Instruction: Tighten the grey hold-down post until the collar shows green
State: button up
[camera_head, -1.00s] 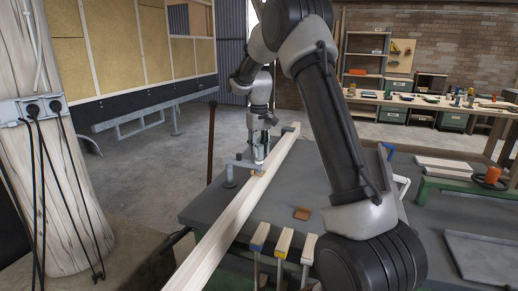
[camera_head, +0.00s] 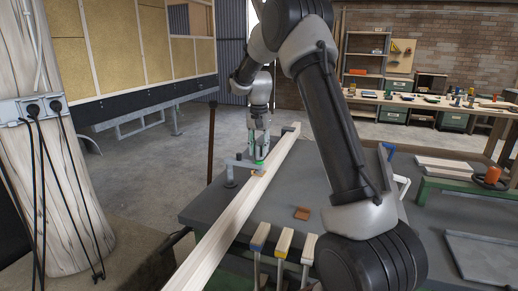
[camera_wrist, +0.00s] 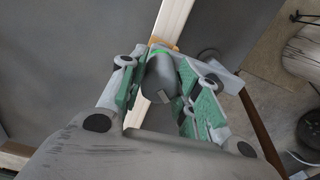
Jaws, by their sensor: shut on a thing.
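My gripper (camera_head: 258,150) points down at the end of the grey hold-down's arm (camera_head: 242,163), over the long pale beam (camera_head: 225,222). In the wrist view its green-padded fingers (camera_wrist: 163,82) are shut on the dark grey post (camera_wrist: 160,74), one on each side. A bright green band (camera_wrist: 163,51) shows at the post's far end, and green also shows under the gripper in the head view. An orange pad (camera_head: 258,172) lies between the hold-down and the beam. The fingers hide part of the post and collar.
The beam lies lengthwise along the left part of the dark bench (camera_head: 340,205). A small brown block (camera_head: 302,213) lies on the bench top. Several clamps (camera_head: 283,243) stand at its front edge. A dark upright rod (camera_head: 211,140) stands left of the hold-down.

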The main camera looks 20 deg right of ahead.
aim_at(259, 145)
jog(key=shift+m, duration=1.2)
jog(key=o, duration=1)
notch_tip(259, 145, up, 12)
